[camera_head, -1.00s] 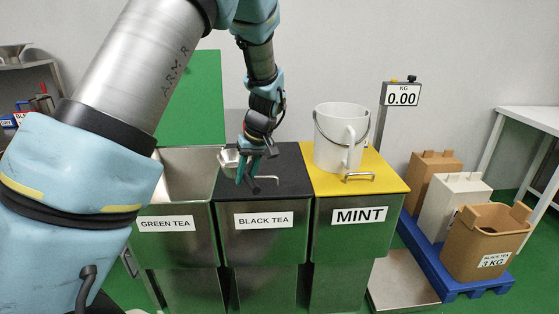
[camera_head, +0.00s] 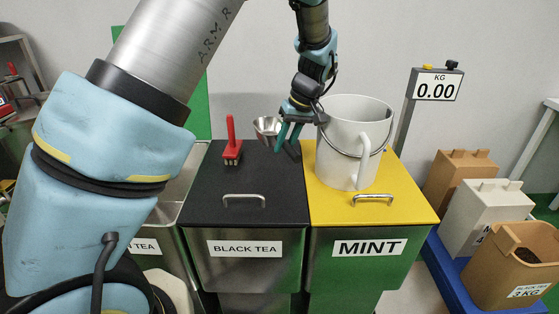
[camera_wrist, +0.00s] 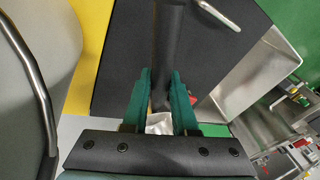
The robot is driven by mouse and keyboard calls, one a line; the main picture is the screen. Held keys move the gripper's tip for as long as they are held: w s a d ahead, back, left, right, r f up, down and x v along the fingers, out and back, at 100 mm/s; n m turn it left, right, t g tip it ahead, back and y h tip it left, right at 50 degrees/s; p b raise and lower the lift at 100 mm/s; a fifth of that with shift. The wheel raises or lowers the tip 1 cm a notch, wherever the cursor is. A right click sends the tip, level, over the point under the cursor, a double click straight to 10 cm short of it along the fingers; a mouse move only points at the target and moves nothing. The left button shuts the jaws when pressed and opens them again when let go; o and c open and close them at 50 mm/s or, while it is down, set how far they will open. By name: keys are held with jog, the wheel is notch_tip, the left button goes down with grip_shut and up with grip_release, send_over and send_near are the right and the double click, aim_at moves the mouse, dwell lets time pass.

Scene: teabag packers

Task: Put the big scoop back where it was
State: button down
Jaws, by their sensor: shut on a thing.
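My gripper (camera_head: 289,140) is shut on the dark handle of the big scoop (camera_head: 267,129), whose shiny metal bowl shows to the left of the fingers. The scoop is held above the back right of the black BLACK TEA lid (camera_head: 240,191), close to the white jug. In the wrist view the green fingers (camera_wrist: 163,75) flank the dark scoop handle (camera_wrist: 166,35). A bit of the metal bowl (camera_wrist: 160,123) shows below it, the rest hidden by my gripper.
A white jug (camera_head: 350,150) stands on the yellow MINT lid (camera_head: 395,200), just right of my gripper. A red brush (camera_head: 232,150) stands on the black lid's back part. The front of that lid is clear. Boxes (camera_head: 485,215) stand at the right.

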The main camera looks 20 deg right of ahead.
jog(key=shift+f+p, duration=0.9)
jog(key=shift+f, duration=3.7)
jog(key=c, duration=0.7)
grip_release()
jog(key=b+v, duration=0.3)
jog(key=v, duration=0.9)
jog(key=w+a+g+h, duration=0.1)
jog(key=w+a+h, duration=0.1)
jog(key=a, duration=1.6)
jog(key=s+a, duration=0.4)
jog(key=a, duration=0.4)
jog(key=s+a+m+h, duration=0.1)
jog(key=s+a, duration=0.3)
jog(key=a, duration=0.5)
jog(key=shift+s+a+r, duration=0.2)
jog(key=shift+a+r, duration=0.1)
